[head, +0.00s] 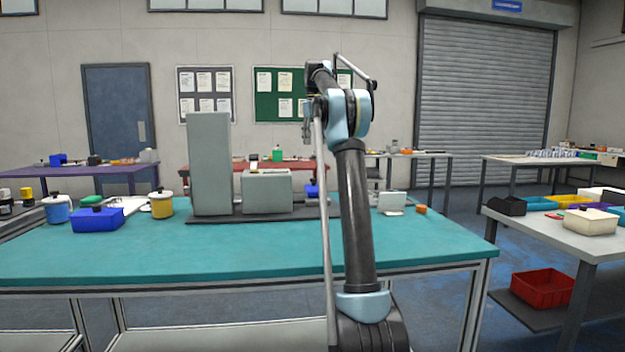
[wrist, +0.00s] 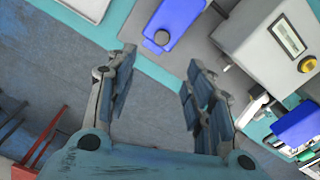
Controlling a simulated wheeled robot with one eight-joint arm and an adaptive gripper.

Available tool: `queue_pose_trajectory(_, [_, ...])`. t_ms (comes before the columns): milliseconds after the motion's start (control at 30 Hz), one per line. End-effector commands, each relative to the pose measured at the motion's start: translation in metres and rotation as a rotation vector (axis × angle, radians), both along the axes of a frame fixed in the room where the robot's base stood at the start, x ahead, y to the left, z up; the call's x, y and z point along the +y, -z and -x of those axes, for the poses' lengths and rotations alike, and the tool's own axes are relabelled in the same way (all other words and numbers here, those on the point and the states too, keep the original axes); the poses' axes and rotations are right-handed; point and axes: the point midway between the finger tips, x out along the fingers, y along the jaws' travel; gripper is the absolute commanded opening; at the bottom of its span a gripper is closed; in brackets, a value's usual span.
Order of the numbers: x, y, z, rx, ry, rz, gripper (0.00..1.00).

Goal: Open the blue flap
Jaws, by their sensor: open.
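The blue flap (wrist: 180,18) shows at the top of the wrist view, with a dark round knob (wrist: 162,37) near its lower end. It lies beside the grey machine (wrist: 262,45). In the head view a small blue patch, likely the flap (head: 313,190), shows at the right end of the grey machine (head: 266,190), partly hidden by my arm. My gripper (wrist: 160,62) is open and empty, its two fingers spread apart. The flap is beyond the fingertips, not touched by them. In the head view my gripper (head: 307,130) hangs above the machine.
The teal table (head: 250,258) carries a blue box (head: 97,219), a yellow-banded jar (head: 161,205) and a white box (head: 391,201). The grey tall block (head: 210,165) stands left of the machine. A side table (head: 590,245) at right holds trays, with a red crate (head: 543,288) below.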

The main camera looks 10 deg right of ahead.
Motion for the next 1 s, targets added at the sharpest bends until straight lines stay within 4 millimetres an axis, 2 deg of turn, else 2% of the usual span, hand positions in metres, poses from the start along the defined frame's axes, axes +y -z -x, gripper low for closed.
queue_pose_trajectory(800, [0.006, 0.126, 0.001, 0.000, -0.006, 0.000, 0.48])
queue_pose_trajectory(1000, [0.006, 0.150, 0.001, 0.000, -0.006, 0.000, 0.48])
